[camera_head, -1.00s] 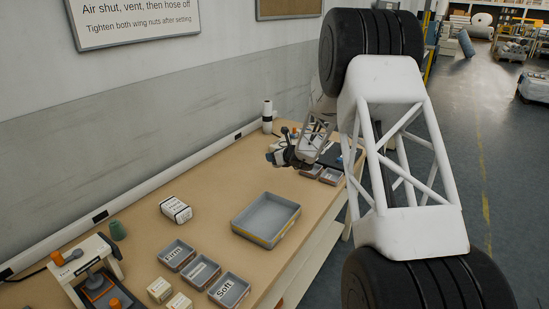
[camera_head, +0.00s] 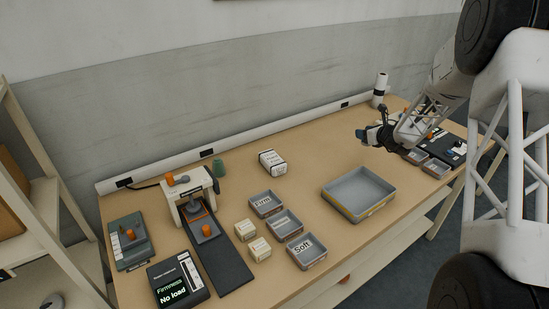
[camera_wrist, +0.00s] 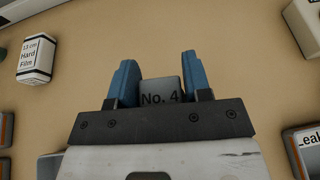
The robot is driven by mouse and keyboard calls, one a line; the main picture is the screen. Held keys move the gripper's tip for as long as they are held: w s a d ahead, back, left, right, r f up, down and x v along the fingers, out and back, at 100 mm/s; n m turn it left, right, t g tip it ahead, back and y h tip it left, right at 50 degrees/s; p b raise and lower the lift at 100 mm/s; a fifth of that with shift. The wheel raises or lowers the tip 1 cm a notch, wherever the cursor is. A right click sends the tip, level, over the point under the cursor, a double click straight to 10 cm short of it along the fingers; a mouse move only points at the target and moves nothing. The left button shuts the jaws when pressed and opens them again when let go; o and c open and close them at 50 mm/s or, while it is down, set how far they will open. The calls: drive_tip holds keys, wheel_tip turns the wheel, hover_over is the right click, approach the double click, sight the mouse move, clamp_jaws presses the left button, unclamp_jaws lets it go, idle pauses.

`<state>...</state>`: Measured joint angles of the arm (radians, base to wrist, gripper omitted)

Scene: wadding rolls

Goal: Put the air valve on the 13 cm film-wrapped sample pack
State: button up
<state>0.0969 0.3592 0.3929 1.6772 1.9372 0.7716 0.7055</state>
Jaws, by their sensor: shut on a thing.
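My gripper (camera_wrist: 160,85) is shut on a grey piece marked "No. 4" (camera_wrist: 160,92), held between its blue fingers. Whether this piece is the air valve, I cannot tell. In the head view my gripper (camera_head: 368,137) is raised over the right part of the bench. A white pack labelled "13 cm Hard Film" (camera_wrist: 36,58) shows at the left of the wrist view, apart from the gripper. A white pack with dark print (camera_head: 272,162) stands mid-bench in the head view and looks like the same one. Nothing is seen on its top.
Small trays, including "Firm" (camera_head: 256,212) and "Soft" (camera_head: 318,263), and small boxes (camera_head: 259,249) stand in front. A press (camera_head: 172,205) and a "No load" display (camera_head: 160,280) are at left.

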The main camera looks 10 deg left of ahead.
drive_tip(key=s+a+n+g+y, duration=0.2)
drive_tip(key=s+a+n+g, duration=0.3)
drive_tip(key=s+a, duration=0.7)
drive_tip(key=s+a+n+g+y, duration=0.2)
drive_tip(key=s+a+n+g, duration=0.3)
drive_tip(key=s+a, duration=0.8)
drive_tip(key=a, duration=0.5)
drive_tip(key=shift+a+f+g+y, duration=0.15)
drive_tip(key=shift+g+y, duration=0.15)
drive_tip(key=shift+y, duration=0.1)
hover_over(268, 157)
drive_tip(key=shift+f, duration=0.75)
drive_tip(key=shift+f, duration=0.15)
drive_tip(key=shift+f, duration=1.65)
drive_tip(key=shift+f, duration=0.1)
drive_tip(key=o, duration=1)
